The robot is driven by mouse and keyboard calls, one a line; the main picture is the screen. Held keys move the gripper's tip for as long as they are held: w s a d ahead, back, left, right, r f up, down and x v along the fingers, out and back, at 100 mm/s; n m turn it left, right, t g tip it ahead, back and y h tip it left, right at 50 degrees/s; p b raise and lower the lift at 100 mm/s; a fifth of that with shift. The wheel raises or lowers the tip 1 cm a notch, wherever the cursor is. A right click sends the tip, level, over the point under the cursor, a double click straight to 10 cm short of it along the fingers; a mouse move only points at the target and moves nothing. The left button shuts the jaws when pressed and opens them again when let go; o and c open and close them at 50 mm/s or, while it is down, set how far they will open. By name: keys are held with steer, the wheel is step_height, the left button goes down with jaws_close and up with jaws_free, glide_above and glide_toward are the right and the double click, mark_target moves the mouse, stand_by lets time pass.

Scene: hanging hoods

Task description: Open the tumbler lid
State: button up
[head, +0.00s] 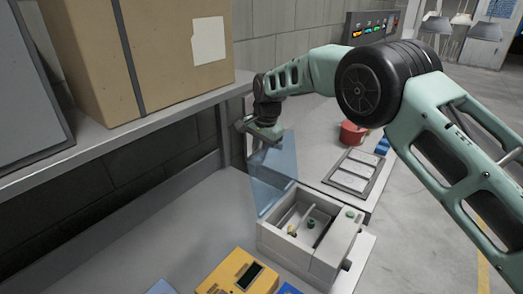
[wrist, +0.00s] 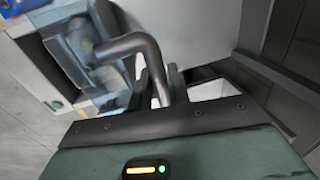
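The tumbler (head: 318,262) is a grey open-topped box on the bench, with small items inside. Its translucent blue lid (head: 272,182) stands raised, nearly upright, along the box's left side. My gripper (head: 262,133) is at the top of the lid. The box also shows in the wrist view, partly behind the handle.
A shelf (head: 130,125) with a cardboard box (head: 150,55) is at the left, close to my gripper. A yellow device (head: 238,275) sits in front of the tumbler. A framed tray (head: 355,175) and red container (head: 352,133) lie behind it. The bench left of the tumbler is mostly clear.

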steer(key=o, duration=0.4)
steer(key=shift+w+a, duration=0.2)
steer(key=shift+a, duration=0.35)
steer(key=shift+w+a, duration=0.15)
steer(key=shift+a, duration=0.4)
steer(key=shift+d, duration=0.1)
steer(key=shift+w+d+r, duration=0.1)
steer(key=shift+d+r, duration=0.1)
steer(key=shift+d, duration=0.05)
steer(key=shift+r, duration=0.1)
steer(key=d+r+b, duration=0.1)
steer(key=r, duration=0.4)
steer(key=s+d+r+b, duration=0.1)
steer(key=r+b, duration=0.1)
steer(key=r, duration=0.4)
steer(key=s+d+r+b, duration=0.1)
steer(key=r+b, duration=0.1)
steer(key=r, duration=0.3)
steer(key=shift+s+r, duration=0.1)
steer(key=shift+r, duration=0.15)
